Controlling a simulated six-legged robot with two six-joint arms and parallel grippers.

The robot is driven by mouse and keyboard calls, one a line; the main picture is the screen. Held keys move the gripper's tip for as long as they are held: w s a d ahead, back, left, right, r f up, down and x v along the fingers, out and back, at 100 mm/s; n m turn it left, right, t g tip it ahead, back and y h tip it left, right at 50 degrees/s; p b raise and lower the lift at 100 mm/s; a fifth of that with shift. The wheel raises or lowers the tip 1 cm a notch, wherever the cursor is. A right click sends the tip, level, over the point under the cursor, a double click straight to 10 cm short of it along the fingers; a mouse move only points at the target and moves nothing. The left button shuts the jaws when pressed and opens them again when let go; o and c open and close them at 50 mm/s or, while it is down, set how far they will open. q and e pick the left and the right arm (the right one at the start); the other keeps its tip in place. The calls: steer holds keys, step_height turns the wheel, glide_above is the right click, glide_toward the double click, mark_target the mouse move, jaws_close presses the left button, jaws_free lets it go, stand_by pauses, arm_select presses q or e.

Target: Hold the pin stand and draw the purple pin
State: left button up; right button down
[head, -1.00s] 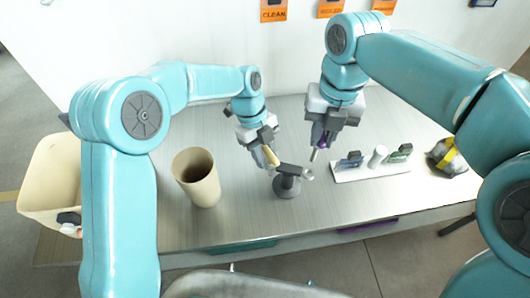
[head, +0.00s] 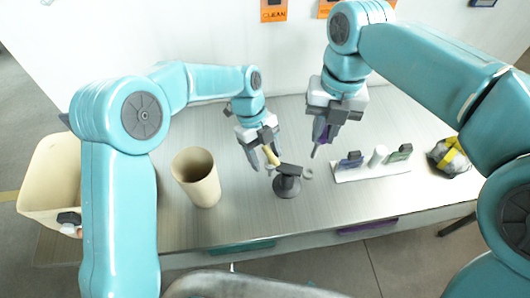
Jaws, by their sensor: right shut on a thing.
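My right gripper (head: 324,132) is shut on the purple pin (head: 322,138), whose thin grey tip points down. The pin is clear of the stand, up and to its right. Most of its purple body is hidden by the jaws. A small grey ring (head: 307,173) shows right beside the stand.
A tan cup (head: 197,178) stands left of the stand. A white rack (head: 372,172) holding small items is at the right, with a grey and yellow bundle (head: 450,155) beyond it. A cream bin (head: 50,180) is at the far left. Front table space is clear.

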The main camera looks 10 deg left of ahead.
arm_select(q)
steer(key=shift+r, duration=0.1)
steer(key=v, duration=1.1)
steer(key=shift+a+r, duration=0.15)
steer(key=shift+r, duration=0.2)
